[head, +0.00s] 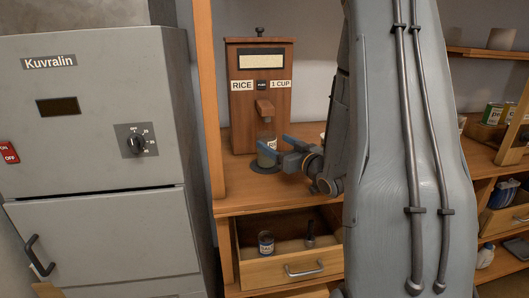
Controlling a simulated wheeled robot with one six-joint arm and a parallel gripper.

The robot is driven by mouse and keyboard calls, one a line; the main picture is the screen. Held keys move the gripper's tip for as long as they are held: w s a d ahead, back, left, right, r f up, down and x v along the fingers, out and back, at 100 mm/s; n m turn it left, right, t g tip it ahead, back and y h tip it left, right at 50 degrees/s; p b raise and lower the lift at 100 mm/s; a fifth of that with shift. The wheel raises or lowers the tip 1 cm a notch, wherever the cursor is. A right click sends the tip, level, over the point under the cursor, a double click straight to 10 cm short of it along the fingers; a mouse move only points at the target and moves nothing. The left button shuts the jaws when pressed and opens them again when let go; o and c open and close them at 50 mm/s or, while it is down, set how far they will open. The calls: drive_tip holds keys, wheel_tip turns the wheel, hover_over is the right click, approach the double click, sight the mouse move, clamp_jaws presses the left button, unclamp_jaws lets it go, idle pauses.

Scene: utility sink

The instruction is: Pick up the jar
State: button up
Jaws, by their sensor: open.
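A small greenish jar (264,160) stands upright on a dark round base under the spout of the wooden rice dispenser (245,108). My gripper (276,146), with blue fingers, reaches in from the right at the jar's height. The fingers are open, and one passes in front of the jar and hides its middle. The jar looks to be at or between the fingertips; I cannot tell whether they touch it.
A grey Kuvralin cabinet (95,120) stands at left, beside a wooden post (208,90). Below the counter, an open drawer (290,272) holds a labelled can (266,243) and a dark item. Shelves with cans (492,114) are at right. My arm hides much of the middle.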

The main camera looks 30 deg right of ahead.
sight(261, 135)
drive_tip(key=w, duration=0.3)
drive_tip(key=shift+w+a+p, duration=0.2)
drive_tip(key=shift+w+p, duration=0.1)
drive_tip(key=shift+p, duration=0.1)
drive_tip(key=w+p, duration=0.1)
drive_tip(key=w, duration=0.1)
drive_tip(key=w+a, duration=0.1)
drive_tip(key=w, duration=0.1)
drive_tip(key=shift+a+r+p, duration=0.1)
drive_tip(key=shift+a+p, duration=0.05)
drive_tip(key=shift+p, duration=0.25)
drive_tip(key=shift+w, duration=0.5)
drive_tip(key=c, duration=1.7)
clamp_jaws()
